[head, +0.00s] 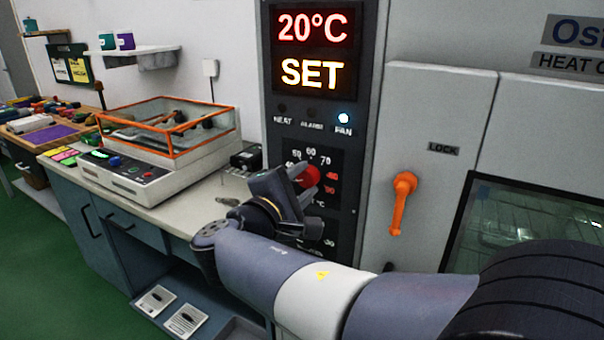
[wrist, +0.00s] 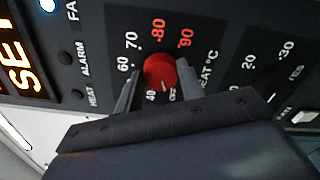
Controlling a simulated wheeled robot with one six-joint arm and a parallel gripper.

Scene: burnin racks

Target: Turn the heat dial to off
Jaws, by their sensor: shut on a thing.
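The heat dial (head: 309,176) is a round red knob on the black control panel, with a temperature scale printed around it. In the wrist view the red dial (wrist: 160,69) sits between the two fingers of my gripper (wrist: 158,83). My gripper is shut on the dial's sides. The dial's white mark lies at its lower edge, between the 40 and OFF labels and near OFF. In the head view my gripper (head: 297,174) reaches the panel from the left and covers part of the scale.
The display (head: 312,48) above reads 20°C SET. The FAN lamp (head: 343,118) is lit; the HEAT and ALARM lamps are dark. An orange lock handle (head: 402,202) stands out right of the panel. A bench (head: 205,200) with a glass-lidded device (head: 165,150) is at left.

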